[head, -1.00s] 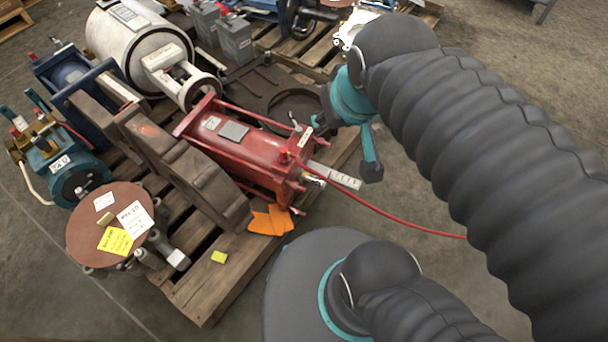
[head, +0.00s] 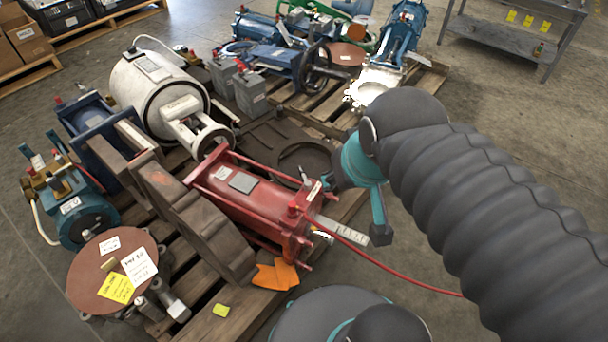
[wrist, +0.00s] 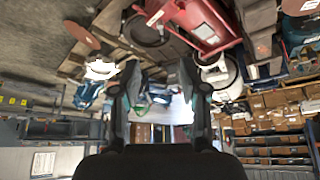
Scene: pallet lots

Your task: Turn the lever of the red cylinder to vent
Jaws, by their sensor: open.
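The red cylinder (head: 258,207) lies on the wooden pallet in the head view, with red tie rods and a red hose at its right end. A small lever-like part (head: 305,177) with a white tag stands at its upper right end; its exact setting is too small to tell. My gripper (head: 335,180) is just right of that end, mostly hidden behind my wrist. In the wrist view my gripper (wrist: 155,85) is open with nothing between its fingers. The red cylinder (wrist: 205,22) shows there at the top, beyond the right finger.
A brown cast block (head: 190,215) and a rusty round cover (head: 112,270) lie left of the cylinder. A white motor (head: 155,85) stands behind it. The red hose (head: 400,283) trails right across the floor. Another loaded pallet (head: 335,107) is behind; open floor lies right.

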